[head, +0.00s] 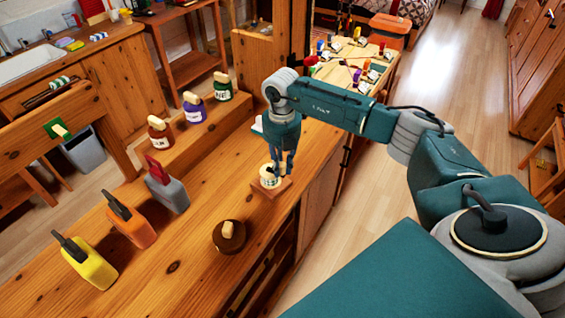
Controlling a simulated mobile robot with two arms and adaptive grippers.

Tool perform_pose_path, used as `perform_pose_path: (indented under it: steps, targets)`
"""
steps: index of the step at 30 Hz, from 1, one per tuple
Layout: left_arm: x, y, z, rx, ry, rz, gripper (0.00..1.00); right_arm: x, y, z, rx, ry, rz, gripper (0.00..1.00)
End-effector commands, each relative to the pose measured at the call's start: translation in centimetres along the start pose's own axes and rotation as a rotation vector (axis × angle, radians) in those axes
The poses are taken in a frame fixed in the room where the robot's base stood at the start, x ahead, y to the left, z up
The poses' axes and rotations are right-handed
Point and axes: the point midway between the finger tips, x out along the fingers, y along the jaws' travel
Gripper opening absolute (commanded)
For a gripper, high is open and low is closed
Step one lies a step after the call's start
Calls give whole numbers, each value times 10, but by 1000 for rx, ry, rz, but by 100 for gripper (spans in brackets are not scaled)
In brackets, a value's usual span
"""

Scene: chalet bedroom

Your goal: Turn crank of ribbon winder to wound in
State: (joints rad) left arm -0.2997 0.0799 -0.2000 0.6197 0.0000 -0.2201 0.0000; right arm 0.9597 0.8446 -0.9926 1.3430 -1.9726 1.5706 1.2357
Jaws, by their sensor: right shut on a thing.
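The ribbon winder (269,185) appears to be the small cream drum with dark marks on a brown wooden block, standing on the bench top near its front edge. My right gripper (277,167) points down on it from above, with its fingers closed at the top of the drum. The crank is mostly hidden by the fingers; it seems to be what they are shut on, and its angle cannot be told. No ribbon can be made out. My left gripper is out of view.
A dark round disc with a wooden knob (229,236) sits in front. Yellow (92,262), orange (131,226) and grey (168,193) handled blocks stand left. Labelled jars (194,108) stand on the raised shelf behind. A wooden post (290,40) rises behind my arm. Bench between is clear.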

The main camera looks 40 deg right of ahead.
Motion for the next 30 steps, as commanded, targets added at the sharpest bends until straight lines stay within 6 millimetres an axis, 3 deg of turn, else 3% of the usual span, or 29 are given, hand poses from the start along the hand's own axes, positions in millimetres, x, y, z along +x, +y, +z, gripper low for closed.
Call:
perform_pose_path:
  steps: [9,23,24,26,30]
  targets:
    - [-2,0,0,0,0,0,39,-1,1,-3,95,-2,1,0]
    - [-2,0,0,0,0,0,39,-1,1,-3,107,-2,1,0]
    - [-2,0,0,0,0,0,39,-1,1,-3,106,-2,1,23]
    - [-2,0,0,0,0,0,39,-1,1,-3,106,-2,1,35]
    - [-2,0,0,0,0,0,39,-1,1,-4,106,-1,1,39]
